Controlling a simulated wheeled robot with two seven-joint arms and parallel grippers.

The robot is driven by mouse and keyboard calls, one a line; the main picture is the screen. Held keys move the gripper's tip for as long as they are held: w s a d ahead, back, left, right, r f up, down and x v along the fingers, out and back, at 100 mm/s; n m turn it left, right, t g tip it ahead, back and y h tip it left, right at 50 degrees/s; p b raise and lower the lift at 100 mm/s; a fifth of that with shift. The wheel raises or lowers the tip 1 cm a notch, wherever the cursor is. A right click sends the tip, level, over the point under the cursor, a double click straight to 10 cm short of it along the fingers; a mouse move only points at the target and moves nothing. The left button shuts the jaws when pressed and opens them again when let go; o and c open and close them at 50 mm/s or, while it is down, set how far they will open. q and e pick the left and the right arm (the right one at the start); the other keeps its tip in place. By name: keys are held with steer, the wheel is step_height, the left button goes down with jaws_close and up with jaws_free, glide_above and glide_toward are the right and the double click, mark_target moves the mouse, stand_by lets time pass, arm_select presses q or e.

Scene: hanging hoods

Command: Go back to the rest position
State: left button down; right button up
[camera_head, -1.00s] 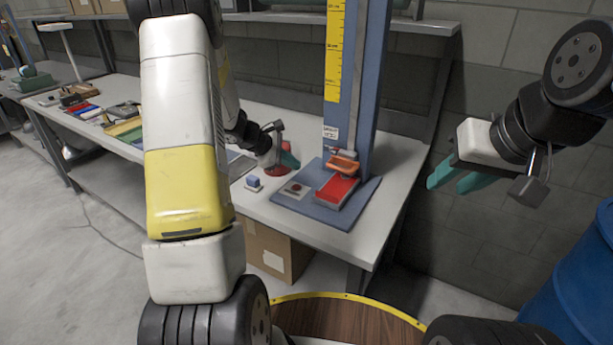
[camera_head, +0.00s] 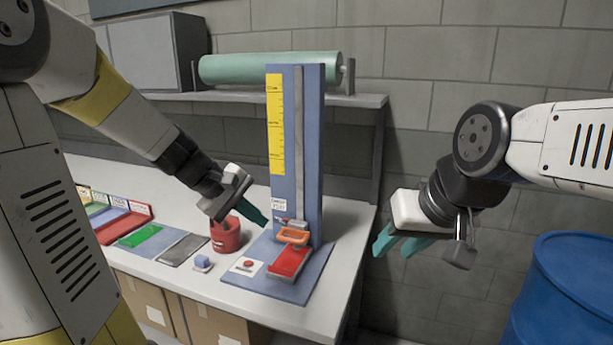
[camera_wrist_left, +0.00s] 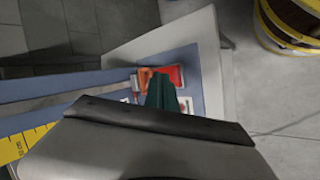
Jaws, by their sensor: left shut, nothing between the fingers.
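My left gripper (camera_head: 262,219) is shut and empty, with teal fingers. In the head view it appears above the bench, by the red pot and left of the blue column. Its fingers also show in the left wrist view (camera_wrist_left: 162,93), in front of the blue base plate. My right gripper (camera_head: 392,252) is open and empty, held in the air right of the bench, in front of the block wall.
A blue stand (camera_head: 314,150) with a yellow scale (camera_head: 275,125), orange clamp (camera_head: 294,236) and red block (camera_head: 290,262) stands on the bench (camera_head: 335,285). A red pot (camera_head: 226,238) and small blue block (camera_head: 202,262) are left of it. A blue barrel (camera_head: 565,290) stands right.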

arm_select(q)
steer(key=s+a+r+m+y, duration=0.1)
steer(key=s+m, duration=0.3)
steer(key=s, duration=0.4)
steer(key=s+a+r+m+t+y, duration=0.1)
steer(key=s+r+m+y, duration=0.2)
steer(key=s, duration=0.6)
steer(key=shift+a+r+m, duration=0.25)
steer(key=shift+a+m, duration=0.05)
steer(key=shift+m, duration=0.6)
